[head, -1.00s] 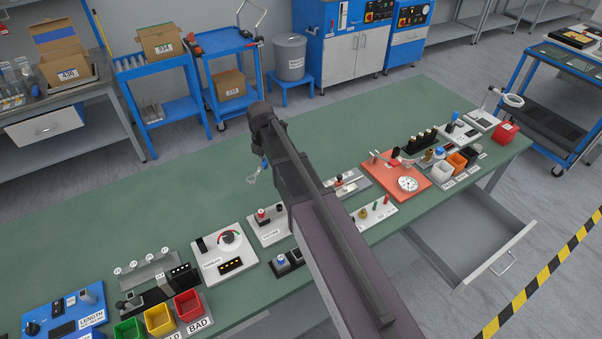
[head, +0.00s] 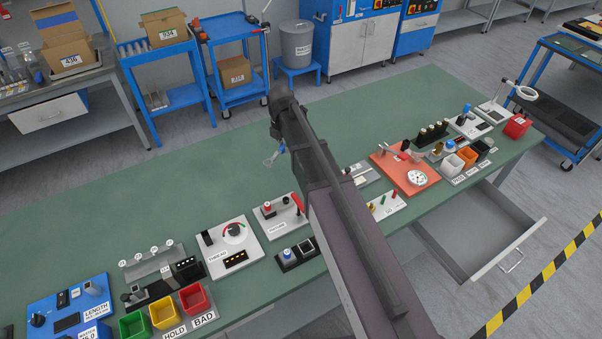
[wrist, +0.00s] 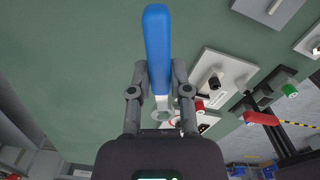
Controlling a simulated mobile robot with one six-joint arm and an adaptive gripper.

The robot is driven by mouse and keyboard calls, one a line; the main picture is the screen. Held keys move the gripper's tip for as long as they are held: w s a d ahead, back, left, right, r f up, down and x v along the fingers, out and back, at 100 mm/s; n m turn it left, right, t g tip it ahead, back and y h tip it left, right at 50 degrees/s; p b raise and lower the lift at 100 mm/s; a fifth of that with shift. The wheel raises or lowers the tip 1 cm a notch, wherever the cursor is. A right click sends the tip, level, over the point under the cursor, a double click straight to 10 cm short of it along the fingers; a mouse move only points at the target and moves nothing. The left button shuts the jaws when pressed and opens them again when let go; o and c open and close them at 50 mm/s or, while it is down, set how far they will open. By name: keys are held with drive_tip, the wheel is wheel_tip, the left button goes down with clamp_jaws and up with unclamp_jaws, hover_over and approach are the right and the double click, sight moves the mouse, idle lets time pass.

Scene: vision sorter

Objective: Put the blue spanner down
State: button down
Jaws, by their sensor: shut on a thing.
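The blue spanner hangs from my gripper over the green bench top (head: 130,215). In the wrist view its blue handle (wrist: 157,45) points up the picture, and its grey ring end (wrist: 163,114) lies between the fingers. My gripper (wrist: 159,78) is shut on it near the handle's lower end. In the head view the spanner's pale end (head: 269,161) shows just left of my arm, with clear green surface around it. My gripper (head: 281,146) is mostly hidden there by my own arm. The gap between spanner and bench cannot be told exactly.
An orange board (head: 423,184) and small cups (head: 453,166) stand right. The bench's back and left are clear. A drawer (head: 481,270) stands open.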

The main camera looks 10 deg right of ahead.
drive_tip(key=w+d+f+m+b, duration=0.1)
drive_tip(key=w+d+m, duration=0.2)
drive_tip(key=d, duration=1)
drive_tip(key=shift+w+d+m, duration=0.15)
drive_tip(key=shift+w+m, duration=0.25)
drive_tip(key=shift+m, duration=0.2)
drive_tip(key=shift+f, duration=0.25)
wheel_tip(320, 180, down, 6)
drive_tip(key=b, duration=0.6)
drive_tip(key=shift+f+b, duration=1.85)
drive_tip(key=shift+b, duration=0.2)
drive_tip(key=shift+f, duration=0.15)
drive_tip(key=c, duration=0.6)
unclamp_jaws()
